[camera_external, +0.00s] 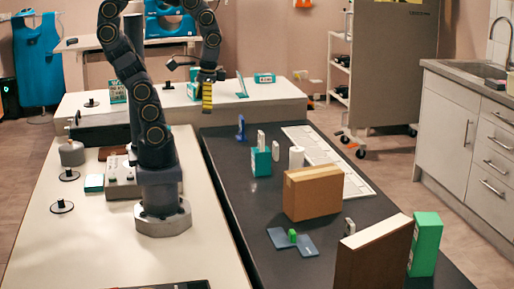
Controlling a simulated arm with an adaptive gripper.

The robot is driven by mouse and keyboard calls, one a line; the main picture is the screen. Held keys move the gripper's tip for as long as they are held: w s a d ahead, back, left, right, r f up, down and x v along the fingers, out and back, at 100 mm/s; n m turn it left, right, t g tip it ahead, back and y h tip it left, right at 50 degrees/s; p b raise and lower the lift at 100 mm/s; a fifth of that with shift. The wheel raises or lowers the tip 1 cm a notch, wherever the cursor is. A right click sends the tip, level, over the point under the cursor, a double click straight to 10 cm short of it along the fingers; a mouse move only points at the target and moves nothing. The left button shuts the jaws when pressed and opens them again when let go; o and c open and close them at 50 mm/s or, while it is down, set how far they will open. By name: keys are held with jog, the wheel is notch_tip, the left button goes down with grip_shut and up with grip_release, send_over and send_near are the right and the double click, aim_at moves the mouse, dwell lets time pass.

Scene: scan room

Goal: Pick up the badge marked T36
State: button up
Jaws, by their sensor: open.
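No marking T36 can be read in this view, so I cannot tell which thing is the badge. Small pale upright pieces stand on the dark table (222,165): one (261,140) by a teal box (261,162), one (275,150) beside it, and one (349,227) near the wooden panel. A small green piece (292,236) sits on a blue folded pad (308,245). My gripper (207,79) is open, high above the back of the tables and well away from these pieces. A yellow dark-banded part (207,98) shows right below it; I cannot tell whether it belongs to the gripper.
A cardboard box (313,192) stands mid-table. A brown panel (374,255) and a green box (425,244) stand at the front right. A white cylinder (296,157) and a flat white strip (345,178) lie behind. The dark table's left side is mostly clear.

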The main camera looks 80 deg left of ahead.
jog(key=shift+s+f, duration=0.1)
jog(key=shift+s, duration=0.4)
jog(key=c, duration=0.9)
